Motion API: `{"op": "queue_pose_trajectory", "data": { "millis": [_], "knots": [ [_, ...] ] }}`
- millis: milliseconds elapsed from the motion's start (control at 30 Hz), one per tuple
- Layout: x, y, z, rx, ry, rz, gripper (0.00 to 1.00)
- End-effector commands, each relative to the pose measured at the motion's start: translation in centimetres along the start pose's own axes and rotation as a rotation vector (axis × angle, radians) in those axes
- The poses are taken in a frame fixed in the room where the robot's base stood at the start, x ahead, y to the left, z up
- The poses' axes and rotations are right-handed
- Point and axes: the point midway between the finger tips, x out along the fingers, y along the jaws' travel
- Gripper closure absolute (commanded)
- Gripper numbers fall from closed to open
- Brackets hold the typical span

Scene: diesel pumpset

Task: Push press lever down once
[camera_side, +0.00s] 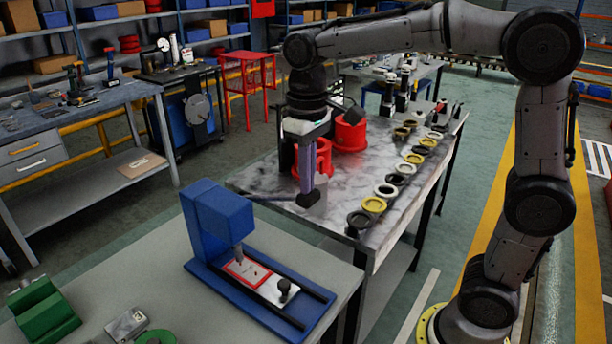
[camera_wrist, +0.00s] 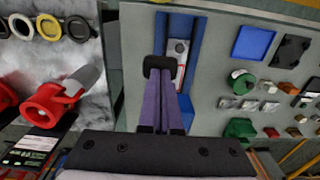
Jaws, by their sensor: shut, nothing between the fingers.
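A blue press (camera_side: 218,218) stands on the grey bench, with an upright head and a narrow metal tip above a red-bordered plate (camera_side: 246,270). A black knob (camera_side: 284,288) stands on the metal slide in its base; I cannot tell whether this is the press lever. My gripper (camera_side: 308,197) points down in the air, to the right of and above the press, apart from it. Its purple fingers are shut with dark tips together and empty. In the wrist view the fingertips (camera_wrist: 158,66) overlap the blue press base (camera_wrist: 197,45), hiding part of it.
Red housings (camera_side: 350,133) and a row of yellow, white and black rings (camera_side: 397,180) lie on the marbled table behind my gripper. Green blocks (camera_side: 43,309) and small metal parts lie at the bench's left front. The bench (camera_side: 130,265) is bare left of the press.

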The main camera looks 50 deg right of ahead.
Motion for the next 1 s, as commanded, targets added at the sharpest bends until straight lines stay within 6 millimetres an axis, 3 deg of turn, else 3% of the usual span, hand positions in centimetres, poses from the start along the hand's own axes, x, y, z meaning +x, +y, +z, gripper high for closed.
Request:
{"op": "queue_pose_trajectory", "data": {
  "millis": [400, 1000],
  "knots": [
    [1.8, 0.0, 0.8, 0.000, -0.003, 0.001, 1.00],
    [2.5, 0.0, 1.2, 0.000, -0.008, 0.000, 1.00]
  ]
}}
